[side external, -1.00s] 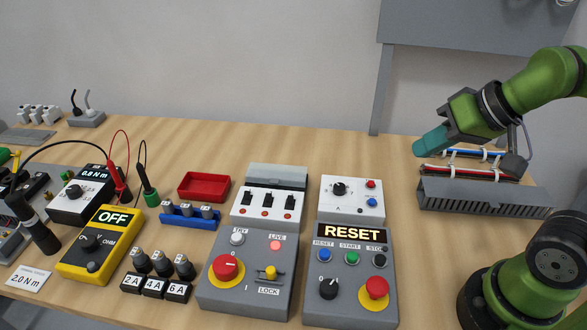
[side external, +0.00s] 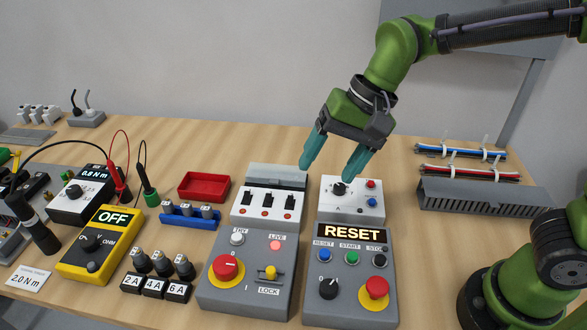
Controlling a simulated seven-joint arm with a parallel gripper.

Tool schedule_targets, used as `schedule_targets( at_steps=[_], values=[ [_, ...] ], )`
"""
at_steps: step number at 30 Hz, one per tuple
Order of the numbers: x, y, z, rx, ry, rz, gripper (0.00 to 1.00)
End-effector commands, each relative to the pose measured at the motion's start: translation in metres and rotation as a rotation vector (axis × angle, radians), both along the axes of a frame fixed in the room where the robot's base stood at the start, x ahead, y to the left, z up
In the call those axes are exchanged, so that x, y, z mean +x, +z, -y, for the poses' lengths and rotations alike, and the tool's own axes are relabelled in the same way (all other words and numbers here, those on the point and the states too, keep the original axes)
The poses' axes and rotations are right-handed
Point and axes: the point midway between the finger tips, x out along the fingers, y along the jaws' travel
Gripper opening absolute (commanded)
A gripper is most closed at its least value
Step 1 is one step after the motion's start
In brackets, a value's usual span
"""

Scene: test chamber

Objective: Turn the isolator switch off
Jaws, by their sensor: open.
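The isolator box (side external: 221,296) is a grey box with a red rotary switch (side external: 226,267) on a yellow base, at the front middle in the side view. A "1" mark shows to the right of the switch. A yellow lock piece (side external: 269,272) sits beside it above a "LOCK" label. A red lamp (side external: 275,245) marked "LIVE" looks lit, and a white button (side external: 237,239) is marked "TRY". My gripper (side external: 326,174) is open with its teal fingers apart and empty. It hangs above the back of the two boxes, behind and to the right of the red switch.
A second box (side external: 317,312) with a "RESET" display, buttons and a red emergency knob (side external: 374,288) stands close on the right. A breaker panel (side external: 266,221) adjoins the isolator box. Fuses (side external: 154,287) and a yellow meter (side external: 82,262) stand left.

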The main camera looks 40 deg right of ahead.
Motion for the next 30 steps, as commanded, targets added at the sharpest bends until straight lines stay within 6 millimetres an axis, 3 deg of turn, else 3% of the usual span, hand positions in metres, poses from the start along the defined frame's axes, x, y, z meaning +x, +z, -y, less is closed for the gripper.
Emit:
schedule_targets(
  at_steps=[1, 6, 9, 13, 19, 23, 30],
  values=[
    [0.010, -0.007, -0.024, 0.008, -0.062, -0.078, 0.71],
    [0.036, -0.023, -0.095, 0.036, -0.419, -0.327, 0.71],
    [0.046, -0.020, -0.115, 0.062, -0.627, -0.426, 0.71],
    [0.052, -0.003, -0.120, 0.112, -0.817, -0.506, 0.71],
    [0.049, -0.009, -0.122, 0.114, -0.905, -0.552, 0.71],
    [0.048, -0.026, -0.128, 0.110, -0.905, -0.554, 0.71],
    [0.048, -0.074, -0.148, 0.110, -0.903, -0.553, 0.71]
  ],
)
